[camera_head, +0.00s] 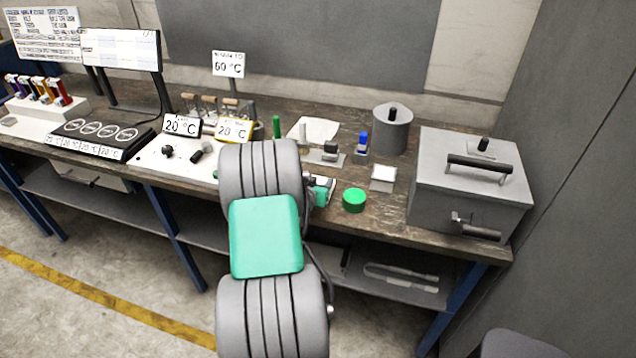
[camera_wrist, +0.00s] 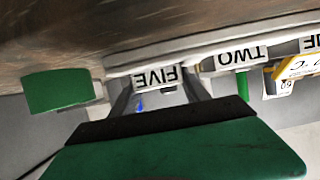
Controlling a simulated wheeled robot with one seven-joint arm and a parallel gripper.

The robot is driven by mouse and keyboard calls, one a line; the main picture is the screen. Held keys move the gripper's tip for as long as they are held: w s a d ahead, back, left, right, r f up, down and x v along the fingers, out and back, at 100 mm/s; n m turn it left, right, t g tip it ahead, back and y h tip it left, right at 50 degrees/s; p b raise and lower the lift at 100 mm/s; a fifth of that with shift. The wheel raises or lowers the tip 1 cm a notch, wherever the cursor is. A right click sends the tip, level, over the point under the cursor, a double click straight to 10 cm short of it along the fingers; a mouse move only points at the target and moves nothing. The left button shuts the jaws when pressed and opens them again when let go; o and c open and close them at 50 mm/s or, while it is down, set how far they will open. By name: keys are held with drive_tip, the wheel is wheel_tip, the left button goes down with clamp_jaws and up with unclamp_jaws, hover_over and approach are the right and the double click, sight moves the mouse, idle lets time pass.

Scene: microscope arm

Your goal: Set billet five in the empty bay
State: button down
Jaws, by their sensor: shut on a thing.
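In the wrist view, which is upside down, my gripper (camera_wrist: 160,92) has its two grey fingers on either side of a white label reading FIVE. It is shut on billet five (camera_wrist: 158,76), whose body is mostly hidden. A label reading TWO (camera_wrist: 242,59) stands beside it, with a green rod (camera_wrist: 243,84). In the head view my arm covers the gripper and the billet; only a green and white part shows at its right side. I cannot tell which place is the empty bay.
A green cylinder (camera_head: 354,200) stands near the bench's front edge, right of my arm. A large grey box (camera_head: 470,185) with handles fills the right end. A grey pot (camera_head: 392,130) is behind. A black plate with several circles (camera_head: 98,140) and temperature cards (camera_head: 182,125) are left.

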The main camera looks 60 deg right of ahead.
drive_tip(key=shift+f, duration=0.1)
drive_tip(key=c, duration=0.6)
unclamp_jaws()
drive_tip(key=shift+a+f, duration=0.15)
drive_tip(key=shift+f, duration=0.05)
drive_tip(key=shift+o, duration=0.4)
drive_tip(key=shift+s, duration=0.1)
